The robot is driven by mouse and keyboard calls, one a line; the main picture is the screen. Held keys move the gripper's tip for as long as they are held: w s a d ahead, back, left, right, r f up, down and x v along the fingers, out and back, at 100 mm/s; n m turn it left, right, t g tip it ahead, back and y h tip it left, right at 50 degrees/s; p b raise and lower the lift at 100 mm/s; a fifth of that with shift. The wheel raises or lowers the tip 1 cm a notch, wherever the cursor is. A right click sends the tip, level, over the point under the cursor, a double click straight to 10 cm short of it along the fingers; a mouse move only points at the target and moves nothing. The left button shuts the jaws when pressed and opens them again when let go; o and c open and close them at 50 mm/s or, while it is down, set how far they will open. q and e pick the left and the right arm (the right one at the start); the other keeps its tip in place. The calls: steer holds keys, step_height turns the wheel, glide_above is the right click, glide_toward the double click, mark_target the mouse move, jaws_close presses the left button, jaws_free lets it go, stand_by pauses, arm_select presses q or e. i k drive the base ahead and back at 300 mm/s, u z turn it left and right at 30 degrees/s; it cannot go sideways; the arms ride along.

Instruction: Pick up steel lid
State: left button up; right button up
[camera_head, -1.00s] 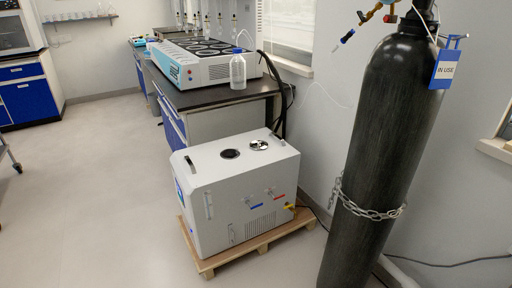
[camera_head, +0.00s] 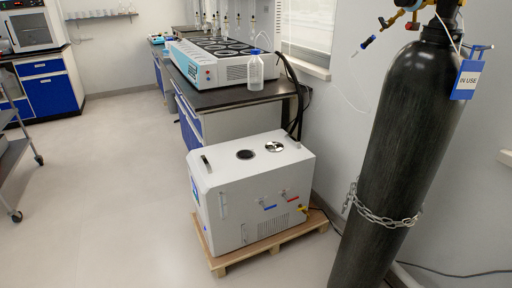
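A small round shiny steel lid (camera_head: 275,147) lies on top of the white chiller box (camera_head: 230,178), toward its back right. Beside it to the left is a dark round opening (camera_head: 245,154) in the same top face. The box stands on a wooden pallet (camera_head: 270,244) on the floor. Neither of my grippers is in view.
A tall black gas cylinder (camera_head: 405,150) with a chain (camera_head: 385,217) stands at the right, close to the box. Behind the box is a bench (camera_head: 222,98) with a multi-position distiller (camera_head: 215,62) and a clear bottle (camera_head: 255,70). A metal cart (camera_head: 12,150) is at the left edge.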

mark_target(273, 146)
steer(key=u, duration=1.3)
steer(key=i, duration=2.9)
steer(key=z, duration=0.7)
